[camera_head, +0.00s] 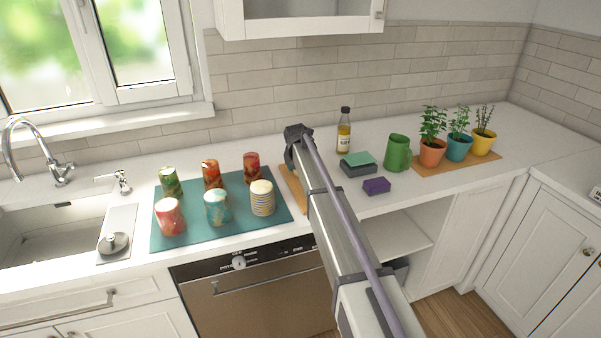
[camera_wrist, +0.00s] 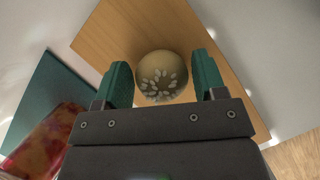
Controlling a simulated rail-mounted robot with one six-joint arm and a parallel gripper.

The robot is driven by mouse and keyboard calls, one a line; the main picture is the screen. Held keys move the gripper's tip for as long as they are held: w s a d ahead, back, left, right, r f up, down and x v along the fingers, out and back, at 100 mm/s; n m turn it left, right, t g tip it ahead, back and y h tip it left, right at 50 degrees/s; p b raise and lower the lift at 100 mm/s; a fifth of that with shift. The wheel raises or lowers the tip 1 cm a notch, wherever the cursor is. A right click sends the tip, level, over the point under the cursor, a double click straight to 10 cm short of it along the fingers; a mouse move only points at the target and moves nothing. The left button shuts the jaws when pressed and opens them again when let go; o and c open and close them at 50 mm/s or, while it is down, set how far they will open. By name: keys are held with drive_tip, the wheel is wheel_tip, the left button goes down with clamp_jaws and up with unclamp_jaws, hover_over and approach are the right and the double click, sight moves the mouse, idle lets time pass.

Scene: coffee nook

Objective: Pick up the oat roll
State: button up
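The oat roll (camera_wrist: 161,75) is a round tan bun with pale flakes on top, lying on a wooden board (camera_wrist: 112,42) in the wrist view. My gripper (camera_wrist: 163,78) is open. Its two green fingers lie on either side of the roll, with a gap visible on each side. The near edge of the roll is close to the dark gripper body. In the head view my arm hides the roll and the gripper fingers; only part of the wooden board (camera_head: 291,190) shows beside the arm.
Several jars and cups stand on a teal mat (camera_head: 160,241) left of the board. To the right are a bottle (camera_head: 344,135), a sponge stack (camera_head: 358,164), a purple block (camera_head: 376,186), a green mug (camera_head: 397,153) and potted herbs on an orange tray (camera_head: 458,164).

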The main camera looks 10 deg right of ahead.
drive_tip(key=c, duration=0.6)
